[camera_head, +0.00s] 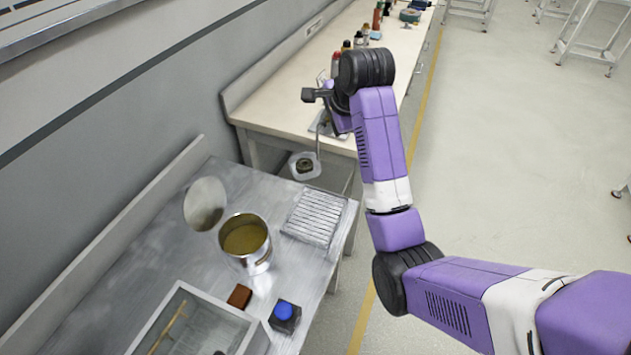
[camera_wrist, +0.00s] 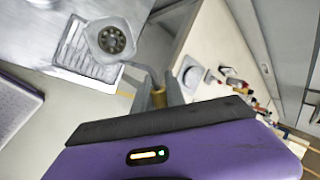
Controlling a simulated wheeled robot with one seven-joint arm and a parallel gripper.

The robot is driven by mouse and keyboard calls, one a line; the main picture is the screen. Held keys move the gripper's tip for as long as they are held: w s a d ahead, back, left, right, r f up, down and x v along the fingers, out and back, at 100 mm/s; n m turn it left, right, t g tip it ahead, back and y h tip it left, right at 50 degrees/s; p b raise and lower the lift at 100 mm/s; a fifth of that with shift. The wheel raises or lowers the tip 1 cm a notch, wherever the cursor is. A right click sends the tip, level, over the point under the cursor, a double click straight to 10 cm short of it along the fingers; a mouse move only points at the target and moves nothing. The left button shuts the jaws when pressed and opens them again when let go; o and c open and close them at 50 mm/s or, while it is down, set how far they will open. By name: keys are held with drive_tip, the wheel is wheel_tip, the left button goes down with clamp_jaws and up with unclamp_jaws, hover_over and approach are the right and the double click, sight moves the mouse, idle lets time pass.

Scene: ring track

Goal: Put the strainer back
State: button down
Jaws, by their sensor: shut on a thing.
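The strainer (camera_head: 304,166) has a pale, rounded-square bowl on a thin handle. A dark ring-shaped part (camera_wrist: 112,40) with small round dots lies in the bowl. My gripper (camera_head: 322,97) is shut on the strainer's handle, whose brass-coloured grip (camera_wrist: 158,96) shows between the fingers (camera_wrist: 160,88) in the wrist view. The bowl hangs below the gripper in the head view, near the gap between the two tables. A metal pot (camera_head: 258,262) with yellow-brown contents stands on the near steel table (camera_head: 160,255). A wire rack (camera_head: 315,217) lies right of the pot.
A round metal disc (camera_head: 204,203) is behind the pot. A brown block (camera_head: 239,296), a dark box with a blue top (camera_head: 284,312) and a grey bin (camera_head: 255,340) are in front. The far pale bench (camera_head: 290,95) holds bottles. Open floor (camera_head: 500,150) lies to the right.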

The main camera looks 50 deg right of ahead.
sight(317, 166)
wheel_tip(317, 166, down, 16)
drive_tip(key=p, duration=0.1)
drive_tip(key=shift+f, duration=0.3)
idle(0.3)
